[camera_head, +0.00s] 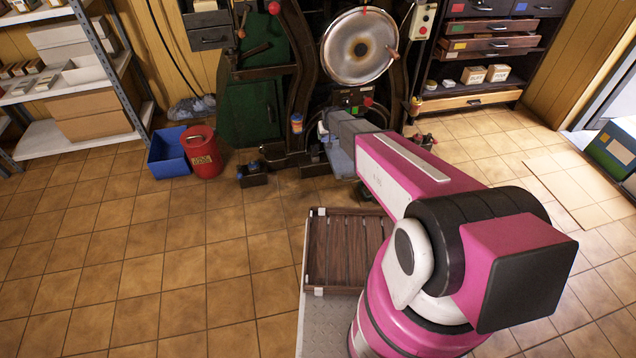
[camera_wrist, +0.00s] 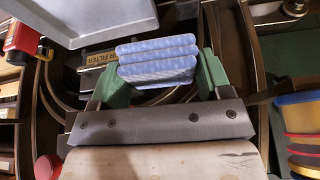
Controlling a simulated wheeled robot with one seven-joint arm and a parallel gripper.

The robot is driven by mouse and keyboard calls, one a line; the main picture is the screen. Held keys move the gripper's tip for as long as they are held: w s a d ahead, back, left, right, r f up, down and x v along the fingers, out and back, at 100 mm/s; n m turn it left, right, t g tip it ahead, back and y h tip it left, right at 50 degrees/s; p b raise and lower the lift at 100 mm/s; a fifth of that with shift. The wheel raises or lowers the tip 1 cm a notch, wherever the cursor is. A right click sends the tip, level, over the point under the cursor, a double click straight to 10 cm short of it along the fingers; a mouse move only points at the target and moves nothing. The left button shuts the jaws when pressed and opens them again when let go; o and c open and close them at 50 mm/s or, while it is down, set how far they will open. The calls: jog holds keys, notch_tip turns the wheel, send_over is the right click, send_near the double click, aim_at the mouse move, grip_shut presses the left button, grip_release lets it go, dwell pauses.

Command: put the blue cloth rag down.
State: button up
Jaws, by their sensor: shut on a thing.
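My gripper (camera_wrist: 160,74) shows in the wrist view with green fingers on both sides of the blue cloth rag (camera_wrist: 157,60). The rag is folded in layers, and the gripper is shut on it. In the head view my arm reaches toward the press, and its far end hides the fingers.
The press with its large metal wheel (camera_head: 360,46) stands ahead. A grey tray (camera_wrist: 85,18) is at the wrist view's top left. A blue bin (camera_head: 169,153) and red bucket (camera_head: 202,151) stand left of the press. A wooden slatted crate (camera_head: 316,222) is nearer. Tiled floor at left is clear.

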send_over(318, 180)
jog(key=s, duration=0.2)
notch_tip(318, 180, down, 13)
jog(key=shift+n, duration=0.3)
jog(key=f, duration=1.2)
jog(key=shift+w+d+f, duration=0.1)
jog(key=shift+w+f, duration=0.15)
jog(key=shift+f, duration=2.7)
jog(key=shift+f, duration=0.1)
jog(key=o, duration=0.8)
